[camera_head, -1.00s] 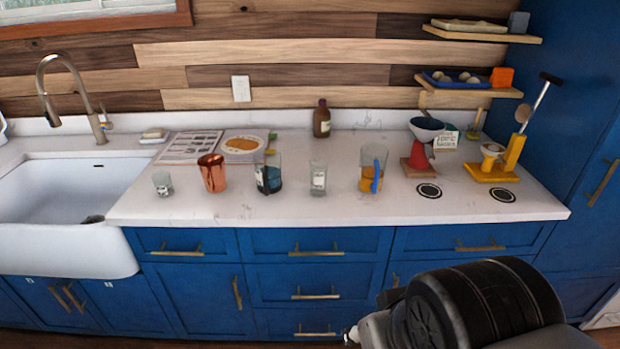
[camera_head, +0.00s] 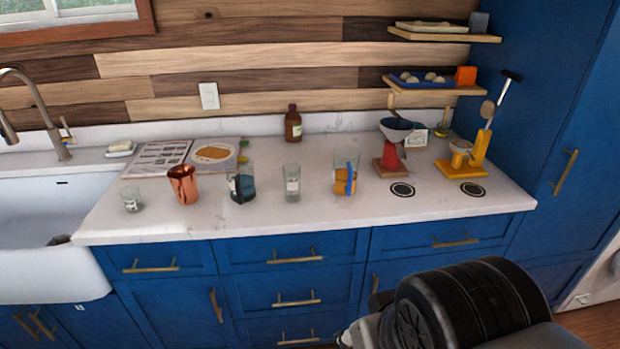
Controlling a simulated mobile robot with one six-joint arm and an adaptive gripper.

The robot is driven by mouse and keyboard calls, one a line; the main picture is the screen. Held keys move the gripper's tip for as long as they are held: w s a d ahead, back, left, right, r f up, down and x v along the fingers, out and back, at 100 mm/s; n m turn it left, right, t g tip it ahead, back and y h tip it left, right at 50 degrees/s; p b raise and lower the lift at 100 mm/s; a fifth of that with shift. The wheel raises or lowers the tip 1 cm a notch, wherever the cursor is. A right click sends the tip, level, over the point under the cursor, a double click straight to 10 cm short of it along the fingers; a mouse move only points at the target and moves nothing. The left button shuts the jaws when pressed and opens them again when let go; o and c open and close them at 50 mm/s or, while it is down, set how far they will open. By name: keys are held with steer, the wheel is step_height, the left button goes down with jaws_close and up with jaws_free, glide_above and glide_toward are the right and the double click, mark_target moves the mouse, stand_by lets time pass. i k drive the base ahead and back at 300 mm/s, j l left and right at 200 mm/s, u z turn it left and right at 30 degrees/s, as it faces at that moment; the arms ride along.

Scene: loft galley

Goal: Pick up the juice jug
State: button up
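The juice jug (camera_head: 345,181) appears to be the clear vessel with orange liquid low inside and a blue handle on its side. It stands upright on the white counter (camera_head: 300,222), right of a clear glass (camera_head: 291,184). Nothing is touching it that I can see. My gripper is not in view; only part of my arm shows at the bottom right, in front of the drawers and well apart from the jug.
Left of the glass stand a vessel with dark liquid (camera_head: 242,187), a copper mug (camera_head: 183,185) and a small glass (camera_head: 131,200). A brown bottle (camera_head: 293,125) stands behind.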

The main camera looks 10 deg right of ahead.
mark_target(346, 175)
steer(key=i+l, duration=0.45)
steer(key=l, duration=0.2)
steer(key=i+l+z, duration=0.15)
steer(key=i+l, duration=0.3)
steer(key=l, duration=0.2)
